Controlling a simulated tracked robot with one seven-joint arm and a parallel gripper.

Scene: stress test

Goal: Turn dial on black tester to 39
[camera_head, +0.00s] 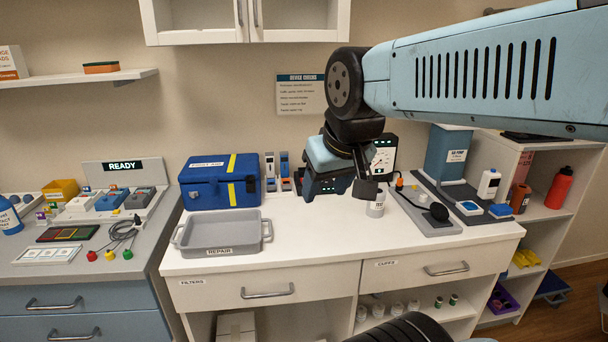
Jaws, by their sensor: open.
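A black tester (384,150) with a white gauge face stands at the back of the white counter, right of the middle. My arm covers its left and lower part. I cannot make out a dial or read its number. My gripper (362,190), dark with a light blue wrist above it, hangs over the counter in front of and left of the tester. It is open, and I see nothing held in it. Its fingers are seen from behind and partly overlap each other.
A grey tray (222,248) marked REPAIR and a blue first-aid box (219,183) lie to the left. A small white jar (376,207) stands just below my gripper. The counter front is clear.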

